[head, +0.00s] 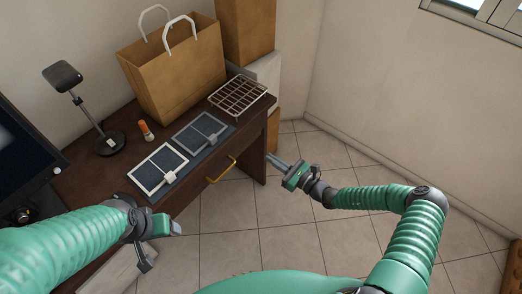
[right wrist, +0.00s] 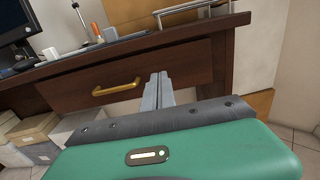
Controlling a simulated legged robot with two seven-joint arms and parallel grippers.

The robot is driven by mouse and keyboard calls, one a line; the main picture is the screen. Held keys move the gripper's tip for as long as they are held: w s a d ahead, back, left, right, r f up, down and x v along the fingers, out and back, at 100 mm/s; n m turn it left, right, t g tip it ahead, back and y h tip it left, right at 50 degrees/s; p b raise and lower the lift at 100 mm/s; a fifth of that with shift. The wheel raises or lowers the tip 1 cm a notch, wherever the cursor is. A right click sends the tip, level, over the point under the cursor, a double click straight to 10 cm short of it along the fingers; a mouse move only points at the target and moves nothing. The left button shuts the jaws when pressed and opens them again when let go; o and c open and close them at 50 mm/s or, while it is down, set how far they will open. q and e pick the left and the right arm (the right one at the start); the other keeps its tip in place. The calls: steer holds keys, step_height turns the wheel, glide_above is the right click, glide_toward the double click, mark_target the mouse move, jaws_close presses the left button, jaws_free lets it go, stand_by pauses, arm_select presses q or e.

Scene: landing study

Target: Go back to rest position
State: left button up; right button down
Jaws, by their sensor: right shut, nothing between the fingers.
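My right gripper (head: 272,160) is beside the right front of the dark wooden desk (head: 82,184), over the tiled floor. In the right wrist view its two grey fingers (right wrist: 157,92) are together with nothing between them, in front of the desk's drawer front (right wrist: 60,92). The drawer's brass handle (head: 221,170) is left of the fingers and apart from them; it also shows in the right wrist view (right wrist: 116,88). My left gripper (head: 160,242) is at the lower left, near the desk's front edge. Its fingers are too unclear to tell whether they are open.
On the desk stand a paper bag (head: 176,68), a wire rack (head: 238,96), two white frames on a dark mat (head: 184,152), an orange-capped bottle (head: 146,131), a lamp (head: 88,108) and a monitor (head: 25,155). Boxes (right wrist: 35,130) sit below. Tiled floor (head: 285,215) is open to the right.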

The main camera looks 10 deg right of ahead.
steer(key=s+a+r+n+g+h+p, duration=0.1)
steer(key=s+a+r+n+g+p, duration=0.2)
steer(key=s+n+g, duration=0.5)
steer(key=s+a+r+n+g+h+p, duration=0.1)
steer(key=s+a+r+n+g+p, duration=0.2)
steer(key=s+n+g, duration=0.5)
steer(key=s+d+r+n+t+h+p, duration=0.1)
steer(key=s+d+r+n+h, duration=0.1)
steer(key=r, duration=0.4)
steer(key=s+d+r+n+t+h+p, duration=0.1)
steer(key=s+d+r+n+t+h, duration=0.1)
steer(key=r+n, duration=0.4)
steer(key=s+d+r+n+t+h+p, duration=0.1)
steer(key=s+d+r+n+h+p, duration=0.1)
steer(key=s+d+r+n+h, duration=0.2)
steer(key=shift+d+r+t+h, duration=0.35)
steer(key=shift+r+h, duration=0.35)
steer(key=shift+r, duration=0.25)
steer(key=shift+s+a, duration=0.1)
